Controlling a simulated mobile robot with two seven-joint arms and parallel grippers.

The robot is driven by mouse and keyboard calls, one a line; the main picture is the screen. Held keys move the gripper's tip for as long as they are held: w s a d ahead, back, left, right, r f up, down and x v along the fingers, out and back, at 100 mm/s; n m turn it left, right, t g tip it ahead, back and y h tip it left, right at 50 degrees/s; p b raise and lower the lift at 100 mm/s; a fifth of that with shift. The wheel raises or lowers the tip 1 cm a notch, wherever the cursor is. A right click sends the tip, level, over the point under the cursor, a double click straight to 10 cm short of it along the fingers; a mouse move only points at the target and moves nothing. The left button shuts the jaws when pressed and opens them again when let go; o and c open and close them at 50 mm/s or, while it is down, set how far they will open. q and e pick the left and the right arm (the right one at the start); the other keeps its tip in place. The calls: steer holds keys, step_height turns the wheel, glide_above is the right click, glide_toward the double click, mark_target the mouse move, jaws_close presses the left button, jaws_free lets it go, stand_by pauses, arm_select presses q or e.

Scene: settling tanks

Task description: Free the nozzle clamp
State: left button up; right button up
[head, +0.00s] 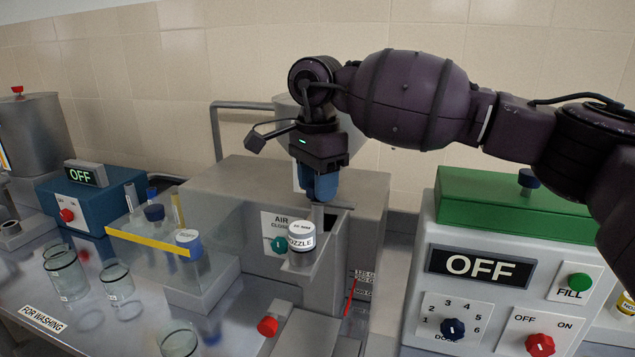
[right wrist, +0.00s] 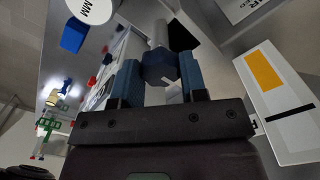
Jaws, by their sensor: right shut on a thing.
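The right gripper (head: 319,190) points straight down over the top of the grey machine (head: 260,180). In the right wrist view its two blue fingers stand either side of a dark blue six-sided knob (right wrist: 159,66) on a grey shaft (right wrist: 157,32), and it is shut on this knob. I take the knob to be the nozzle clamp's. In the head view the fingers hide the knob, and a short grey post (head: 318,214) shows below them. The left gripper is out of view.
A panel reading AIR CLOSED with a green knob (head: 279,244) is behind the nozzle. A control box (head: 470,225) reading OFF stands at the right. Glass beakers (head: 64,274) and a clear yellow-edged cover (head: 147,240) are at the left, with a blue box (head: 92,198) reading OFF.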

steer(key=o, duration=0.9)
steer(key=shift+r, duration=0.1)
step_height(320, 180, up, 11)
steer(key=shift+f, duration=0.2)
